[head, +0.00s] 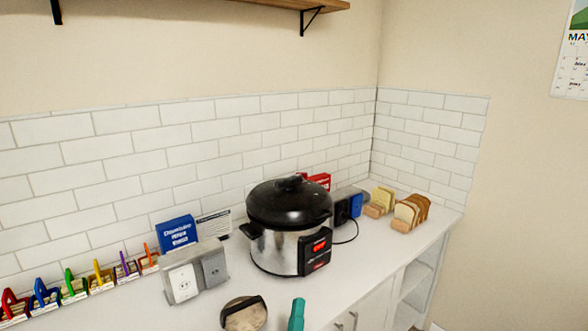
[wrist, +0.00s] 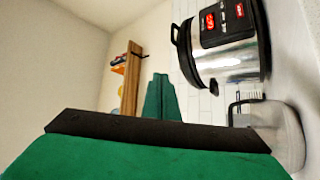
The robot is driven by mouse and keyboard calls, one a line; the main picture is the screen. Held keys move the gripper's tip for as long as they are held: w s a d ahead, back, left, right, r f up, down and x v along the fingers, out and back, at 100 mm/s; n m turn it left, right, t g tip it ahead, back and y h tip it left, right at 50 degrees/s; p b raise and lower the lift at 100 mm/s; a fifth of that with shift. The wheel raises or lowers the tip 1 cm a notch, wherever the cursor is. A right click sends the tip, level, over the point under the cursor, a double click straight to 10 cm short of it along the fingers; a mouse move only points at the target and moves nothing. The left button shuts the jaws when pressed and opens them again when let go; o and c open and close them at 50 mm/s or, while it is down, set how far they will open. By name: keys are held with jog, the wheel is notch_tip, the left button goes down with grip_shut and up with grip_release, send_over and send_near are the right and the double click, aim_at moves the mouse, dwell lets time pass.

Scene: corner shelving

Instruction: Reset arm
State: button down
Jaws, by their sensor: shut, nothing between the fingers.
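My gripper (head: 297,314) shows as a narrow teal tip at the bottom edge of the head view, in front of the cooker and to the right of a round lid-like piece. In the wrist view my gripper (wrist: 160,108) shows green parts with a dark bar across the lower part. It is shut and holds nothing. Most of my arm is outside the head view. I cannot tell how far the tip is above the counter.
A black-lidded slow cooker (head: 289,225) stands mid-counter. An outlet box (head: 194,272) and the round piece (head: 245,314) are left and front of it. Sliced bread (head: 410,212) stands at right. Colored holders (head: 72,287) line the left wall. A wooden shelf (head: 300,4) hangs above.

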jog(key=s+f+m+g+y, duration=0.2)
jog(key=s+f+g+y, duration=0.3)
jog(key=s+f, duration=1.45)
jog(key=s+f+m+g, duration=0.1)
jog(key=s+m+g, duration=0.2)
jog(key=s, duration=1.8)
jog(key=m, duration=0.4)
jog(key=shift+s+a+m+h, duration=0.3)
jog(key=shift+s+a+h, duration=0.05)
jog(key=shift+h, duration=0.05)
jog(key=c, duration=2.4)
grip_release()
jog(key=shift+w, duration=0.1)
jog(key=shift+c, duration=0.2)
